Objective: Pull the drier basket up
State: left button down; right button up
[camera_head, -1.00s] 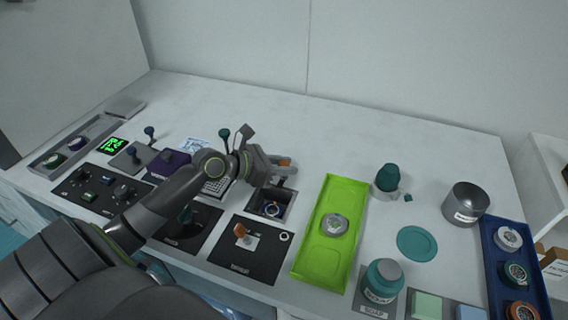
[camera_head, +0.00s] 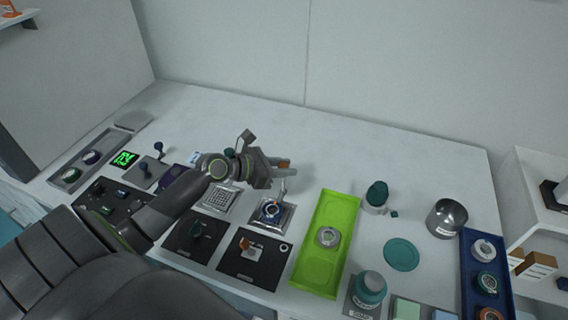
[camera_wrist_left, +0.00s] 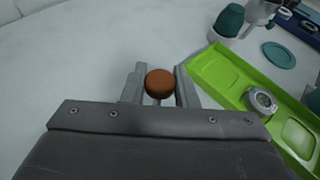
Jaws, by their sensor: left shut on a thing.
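The drier basket (camera_head: 257,216) shows in the head view as a light square frame at about the level of the table top, with a round blue-rimmed piece (camera_head: 271,210) in it. A thin stem (camera_head: 283,187) rises from its back right side towards my left gripper (camera_head: 281,166). My left gripper is shut on the orange-brown knob (camera_head: 285,163) above the basket. In the left wrist view the knob (camera_wrist_left: 160,83) sits between the two fingers. The basket itself is hidden in that view. My right gripper is not in view.
A green tray (camera_head: 316,276) lies just right of the basket. A black panel with an orange-handled switch (camera_head: 248,245) is in front, and a perforated plate (camera_head: 217,198) is to the left. The table behind is clear.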

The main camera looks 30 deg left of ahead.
pick_arm(q)
jog(key=shift+w+r, duration=0.15)
jog(key=shift+r, duration=0.2)
jog(key=c, duration=1.3)
grip_release()
jog(key=shift+c, duration=0.2)
jog(key=shift+o, duration=0.9)
jog(key=shift+f, duration=0.1)
jog(key=p+v, duration=0.4)
jog(key=v, duration=1.3)
jog(key=shift+s, duration=0.35)
